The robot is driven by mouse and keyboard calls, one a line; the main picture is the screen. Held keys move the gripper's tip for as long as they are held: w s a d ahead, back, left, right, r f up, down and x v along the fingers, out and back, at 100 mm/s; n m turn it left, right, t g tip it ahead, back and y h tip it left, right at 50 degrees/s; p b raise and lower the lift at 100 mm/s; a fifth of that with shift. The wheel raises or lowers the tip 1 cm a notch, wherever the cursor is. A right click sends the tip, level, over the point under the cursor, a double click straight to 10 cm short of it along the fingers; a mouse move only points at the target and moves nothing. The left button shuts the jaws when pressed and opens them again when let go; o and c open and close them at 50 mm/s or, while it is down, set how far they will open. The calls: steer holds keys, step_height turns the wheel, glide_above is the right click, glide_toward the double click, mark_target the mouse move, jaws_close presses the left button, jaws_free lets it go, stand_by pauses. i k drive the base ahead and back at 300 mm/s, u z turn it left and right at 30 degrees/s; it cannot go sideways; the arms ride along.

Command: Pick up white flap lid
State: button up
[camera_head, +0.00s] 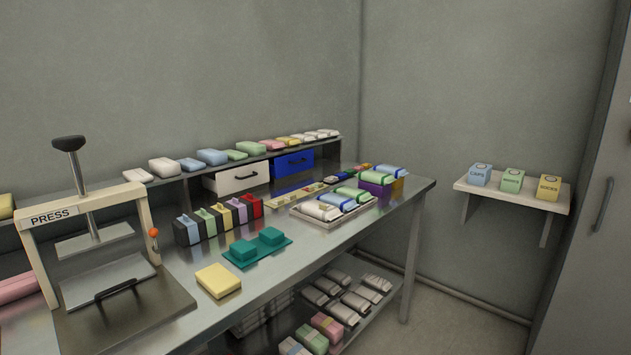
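I cannot make out with certainty which thing is the white flap lid. A pale grey flat plate with a black bar handle (95,277) rests on the base of the press (90,213) at the left of the bench. A white drawer front with a black handle (237,178) sits under the raised back shelf, beside a blue drawer front (292,164). White packs (319,210) lie in a tray (305,219) farther along the bench. My gripper is not in view.
The steel bench (283,250) also holds a yellow block (218,281), a teal tray with two blocks (257,248) and a row of coloured boxes (220,219). Packs line the back shelf (170,178). A wall shelf (509,195) holds three boxes. The floor at right is clear.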

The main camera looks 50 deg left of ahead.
mark_target(331, 179)
steer(key=u, duration=0.45)
steer(key=i, duration=0.85)
steer(key=u, duration=1.15)
steer(key=i, duration=0.65)
steer(key=u, duration=0.45)
